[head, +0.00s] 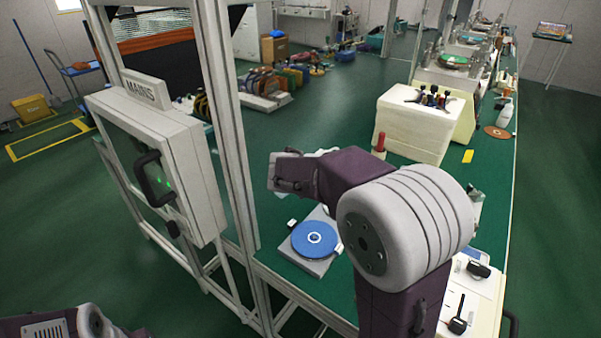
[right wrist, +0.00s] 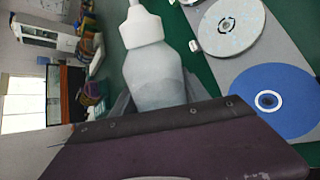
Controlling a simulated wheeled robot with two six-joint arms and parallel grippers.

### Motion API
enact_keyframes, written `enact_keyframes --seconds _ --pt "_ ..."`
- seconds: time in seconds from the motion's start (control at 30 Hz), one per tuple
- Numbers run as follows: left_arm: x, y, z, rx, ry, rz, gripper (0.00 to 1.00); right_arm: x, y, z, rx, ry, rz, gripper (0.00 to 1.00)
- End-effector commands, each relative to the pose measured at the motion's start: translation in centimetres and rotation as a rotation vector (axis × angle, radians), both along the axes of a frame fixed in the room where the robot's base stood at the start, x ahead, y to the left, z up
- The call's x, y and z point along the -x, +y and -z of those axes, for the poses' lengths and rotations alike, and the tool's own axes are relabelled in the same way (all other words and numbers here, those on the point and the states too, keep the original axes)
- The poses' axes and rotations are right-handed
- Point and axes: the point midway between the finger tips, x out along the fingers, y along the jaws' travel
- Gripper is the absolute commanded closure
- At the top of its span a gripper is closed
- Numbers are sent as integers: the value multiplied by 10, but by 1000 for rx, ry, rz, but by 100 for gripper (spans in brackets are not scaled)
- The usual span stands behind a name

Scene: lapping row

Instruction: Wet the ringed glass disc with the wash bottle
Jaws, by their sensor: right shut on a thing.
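My right gripper (right wrist: 157,97) is shut on the wash bottle (right wrist: 152,68), a pale translucent bottle with a white cap and nozzle, in the right wrist view. In the head view my right arm hides most of the bottle. A blue disc (head: 314,239) with a white ring at its centre lies on a grey plate (head: 318,268), below the gripper in the picture; it also shows in the right wrist view (right wrist: 283,82). Beside it there is a pale grey disc (right wrist: 221,36) with a dark-and-white centre ring. I cannot tell which disc is the glass one. My left gripper is out of view.
The mains cabinet (head: 160,150) and an upright frame post (head: 228,120) stand close to the left of the right arm. A cream block (head: 415,125) with black-handled items stands farther along the green bench. Another white bottle (head: 505,110) stands at the bench's right edge.

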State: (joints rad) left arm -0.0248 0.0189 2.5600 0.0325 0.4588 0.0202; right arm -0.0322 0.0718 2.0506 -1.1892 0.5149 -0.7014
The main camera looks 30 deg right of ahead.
Motion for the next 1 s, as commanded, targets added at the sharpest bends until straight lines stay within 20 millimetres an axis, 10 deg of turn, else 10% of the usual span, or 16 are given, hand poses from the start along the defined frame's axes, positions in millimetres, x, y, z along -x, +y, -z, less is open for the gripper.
enact_keyframes --seconds 1.0 --pt "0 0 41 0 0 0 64 0 0 2 267 32 0 100"
